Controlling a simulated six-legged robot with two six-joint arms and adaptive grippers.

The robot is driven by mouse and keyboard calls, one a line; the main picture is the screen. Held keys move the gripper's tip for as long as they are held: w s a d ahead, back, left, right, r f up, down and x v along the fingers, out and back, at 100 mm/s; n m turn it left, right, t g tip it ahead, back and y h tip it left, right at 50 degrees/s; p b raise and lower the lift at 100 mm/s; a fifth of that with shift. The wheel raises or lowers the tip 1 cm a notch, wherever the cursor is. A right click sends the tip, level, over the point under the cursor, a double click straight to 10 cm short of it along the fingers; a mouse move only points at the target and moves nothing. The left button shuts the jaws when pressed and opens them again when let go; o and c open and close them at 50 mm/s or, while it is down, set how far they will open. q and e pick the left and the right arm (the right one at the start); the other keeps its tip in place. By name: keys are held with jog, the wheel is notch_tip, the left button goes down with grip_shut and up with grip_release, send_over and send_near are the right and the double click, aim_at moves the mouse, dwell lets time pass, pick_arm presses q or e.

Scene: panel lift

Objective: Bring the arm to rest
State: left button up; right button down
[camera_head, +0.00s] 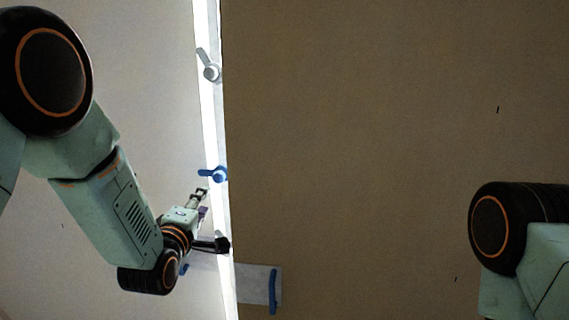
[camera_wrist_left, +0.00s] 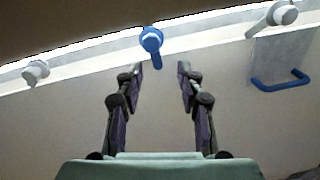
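My left gripper (camera_head: 203,192) is open and empty in the head view, just below a blue turn-latch (camera_head: 214,175) on the bright seam. The left wrist view shows its two fingers spread apart, with the gripper (camera_wrist_left: 160,68) facing the blue latch (camera_wrist_left: 151,40). The latch lies beyond the fingertips, with no visible contact; its lever points toward the gripper. Only part of my right arm shows at the lower right of the head view; its gripper is out of view.
A grey latch (camera_head: 208,71) sits higher on the seam. The wrist view shows grey latches at left (camera_wrist_left: 36,72) and right (camera_wrist_left: 274,17). A blue handle (camera_wrist_left: 280,81) is beside the right one. Another blue handle (camera_head: 273,291) is on a grey plate (camera_head: 252,284).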

pick_arm(q)
jog(key=s+f+m+g, duration=1)
jog(key=s+f, duration=0.7)
jog(key=f, duration=0.4)
jog(key=s+f+m+g, duration=0.1)
jog(key=s+f, duration=0.3)
jog(key=s, duration=0.5)
jog(key=s+f+m+g, duration=0.2)
jog(key=s+f+g, duration=0.2)
jog(key=s, duration=0.6)
jog(key=s+f+m+g, duration=0.2)
jog(key=s+f, duration=0.2)
jog(key=s, duration=0.5)
jog(key=shift+s+a+y, duration=0.2)
jog(key=shift+s+y, duration=0.1)
jog(key=shift+s, duration=0.1)
jog(key=shift+w+r, duration=0.1)
